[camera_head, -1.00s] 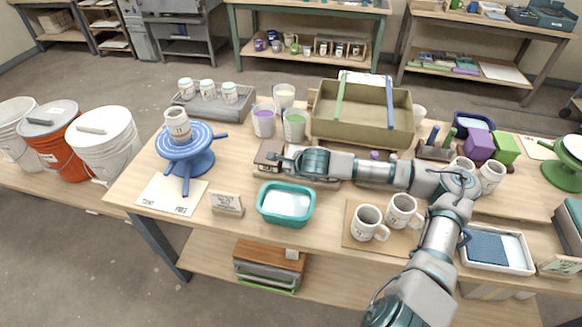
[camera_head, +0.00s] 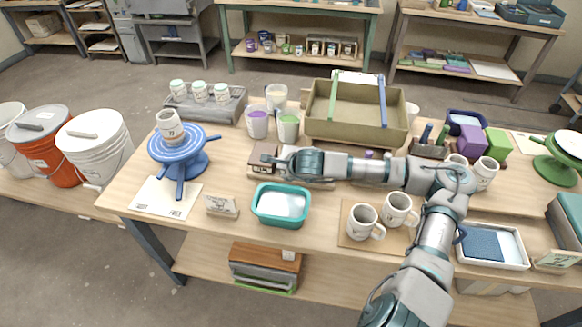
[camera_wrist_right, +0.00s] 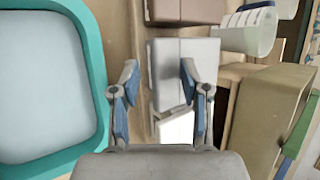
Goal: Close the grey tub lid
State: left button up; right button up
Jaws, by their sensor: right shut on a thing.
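My right gripper (camera_head: 276,161) reaches left across the middle of the table, just beside a small brown box (camera_head: 263,155). The arm hides most of this thing in the head view. I cannot tell whether it is the grey tub or its lid. A flat grey lid (camera_head: 38,121) lies on the orange bucket at the far left. My left gripper is not in view.
A teal basin (camera_head: 281,205) stands in front of the gripper; its rim shows in the wrist view (camera_wrist_right: 97,70). An olive crate (camera_head: 355,130) and cups stand behind. A blue banding wheel (camera_head: 180,150) carries a cup at left. Mugs (camera_head: 362,222) stand at front right.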

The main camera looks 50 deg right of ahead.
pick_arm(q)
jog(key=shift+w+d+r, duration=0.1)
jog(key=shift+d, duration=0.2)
pick_arm(e)
jog(key=v, duration=1.1)
jog(key=shift+s, duration=0.15)
jog(key=shift+r, duration=0.15)
